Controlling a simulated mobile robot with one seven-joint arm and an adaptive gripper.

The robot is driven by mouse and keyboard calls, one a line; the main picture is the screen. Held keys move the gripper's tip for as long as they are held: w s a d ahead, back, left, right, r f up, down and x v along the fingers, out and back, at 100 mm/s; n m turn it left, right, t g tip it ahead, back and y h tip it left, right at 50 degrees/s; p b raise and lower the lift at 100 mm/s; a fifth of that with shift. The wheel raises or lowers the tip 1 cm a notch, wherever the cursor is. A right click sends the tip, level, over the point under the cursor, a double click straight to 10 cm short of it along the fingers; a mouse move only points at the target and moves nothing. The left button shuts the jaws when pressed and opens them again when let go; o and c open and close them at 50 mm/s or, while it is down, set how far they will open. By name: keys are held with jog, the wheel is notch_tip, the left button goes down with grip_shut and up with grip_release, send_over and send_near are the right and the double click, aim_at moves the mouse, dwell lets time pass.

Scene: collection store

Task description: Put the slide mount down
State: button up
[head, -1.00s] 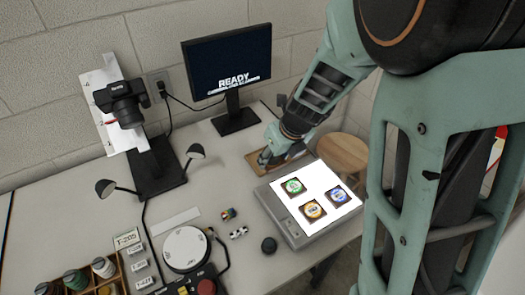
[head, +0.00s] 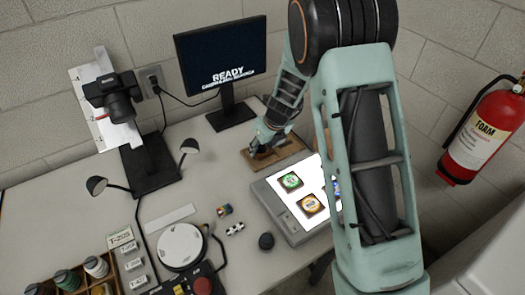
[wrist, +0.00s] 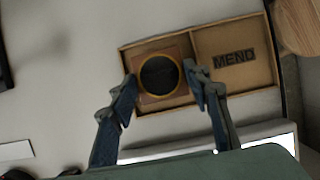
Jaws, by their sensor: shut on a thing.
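In the wrist view, the slide mount (wrist: 160,77) is a square, tan-brown frame with a dark round centre. My gripper (wrist: 163,82) is shut on it, one finger at its left edge and one at its right. The mount is over the left compartment of a shallow wooden tray (wrist: 237,82); I cannot tell whether it touches the tray floor. The right compartment is marked MEND and is empty. In the head view, my gripper (head: 257,146) is low at the left part of the tray (head: 291,149), and the mount is hidden there.
A lit panel (head: 283,207) is in front of the tray, with a green slide (head: 290,181), an orange slide (head: 309,206) and a blue slide mostly hidden by my arm. A monitor (head: 220,65) stands behind. A round wooden stool (wrist: 298,25) is right of the tray.

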jog(key=shift+f, duration=0.75)
jog(key=shift+f, duration=0.15)
jog(key=o, duration=0.9)
jog(key=shift+o, duration=0.2)
jog(key=shift+r, duration=0.3)
jog(key=p+v, duration=0.2)
jog(key=v, duration=0.9)
jog(key=shift+s+r, duration=0.15)
jog(key=shift+r, duration=0.2)
jog(key=shift+d, duration=0.1)
